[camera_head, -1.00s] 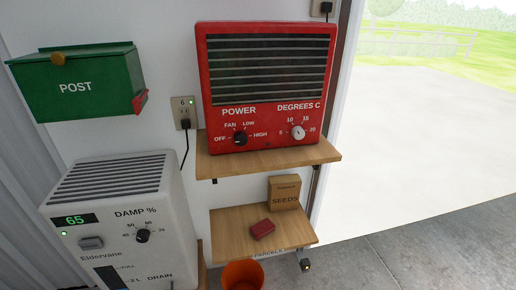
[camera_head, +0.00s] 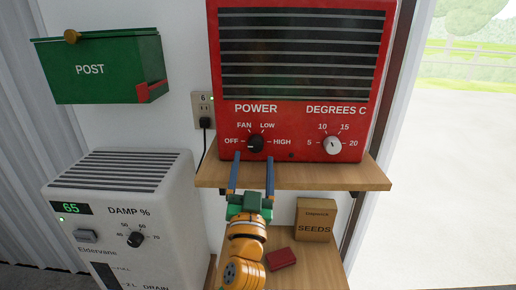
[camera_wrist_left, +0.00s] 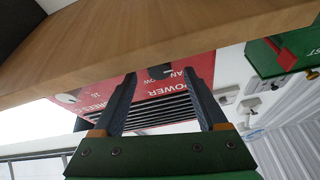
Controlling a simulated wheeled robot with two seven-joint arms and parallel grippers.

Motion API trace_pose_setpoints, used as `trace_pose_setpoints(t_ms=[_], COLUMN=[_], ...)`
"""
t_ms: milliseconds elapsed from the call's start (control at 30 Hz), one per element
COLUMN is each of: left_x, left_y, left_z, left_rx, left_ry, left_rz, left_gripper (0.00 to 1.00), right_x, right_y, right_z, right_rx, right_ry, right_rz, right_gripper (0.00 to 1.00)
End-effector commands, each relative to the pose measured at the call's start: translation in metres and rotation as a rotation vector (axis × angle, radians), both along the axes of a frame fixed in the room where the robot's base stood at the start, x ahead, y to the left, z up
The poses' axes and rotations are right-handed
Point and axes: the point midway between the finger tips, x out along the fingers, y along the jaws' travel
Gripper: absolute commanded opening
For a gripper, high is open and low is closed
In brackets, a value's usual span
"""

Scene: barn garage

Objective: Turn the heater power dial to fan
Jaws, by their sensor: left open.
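The red heater (camera_head: 300,110) stands on the upper wooden shelf. Its black power dial (camera_head: 254,143) is at the lower left of its front, under FAN and LOW; its mark appears to face left, towards OFF. My left gripper (camera_head: 253,157) is open and empty. Its two blue fingers point up, with their tips just below the dial, one to each side. I cannot tell how far they are from the heater face. In the left wrist view the heater (camera_wrist_left: 150,92) shows upside down beyond the fingers, and the shelf edge partly hides the dial. My right gripper is not in view.
The upper shelf (camera_head: 345,178) juts out under the heater, close to my left fingers. The white temperature dial (camera_head: 332,145) is to the right. A seeds box (camera_head: 314,220) and a red block (camera_head: 281,258) are on the lower shelf. A dehumidifier (camera_head: 125,215) stands left, below a green post box (camera_head: 100,68).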

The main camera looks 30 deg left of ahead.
Motion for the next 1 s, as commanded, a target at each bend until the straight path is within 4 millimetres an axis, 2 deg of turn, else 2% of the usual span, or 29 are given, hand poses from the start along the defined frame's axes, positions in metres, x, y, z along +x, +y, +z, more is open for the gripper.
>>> trace_pose_setpoints(t_ms=[33, 200, 467, 733, 767, 1000], left_x=[0.008, 0.026, 0.029, 0.029, 0.029, 0.029], left_y=[0.005, 0.015, 0.017, 0.016, 0.016, 0.017], left_z=[0.01, 0.014, 0.013, 0.012, 0.012, 0.013], left_rx=[0.003, 0.002, -0.001, -0.001, -0.001, 0.017], left_ry=[-0.001, 0.001, 0.002, 0.002, 0.002, 0.015], left_rz=[0.002, 0.0, -0.001, -0.001, -0.001, -0.001], left_gripper=[0.75, 0.75, 0.75, 0.02, 0.0, 0.0], right_x=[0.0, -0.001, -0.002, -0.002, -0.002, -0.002], right_y=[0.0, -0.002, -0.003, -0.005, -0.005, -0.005], right_z=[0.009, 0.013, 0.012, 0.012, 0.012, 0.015], right_rx=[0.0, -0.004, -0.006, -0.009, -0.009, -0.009], right_ry=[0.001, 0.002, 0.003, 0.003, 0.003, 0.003], right_rz=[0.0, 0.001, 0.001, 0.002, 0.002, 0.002], right_gripper=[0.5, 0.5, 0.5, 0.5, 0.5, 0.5])
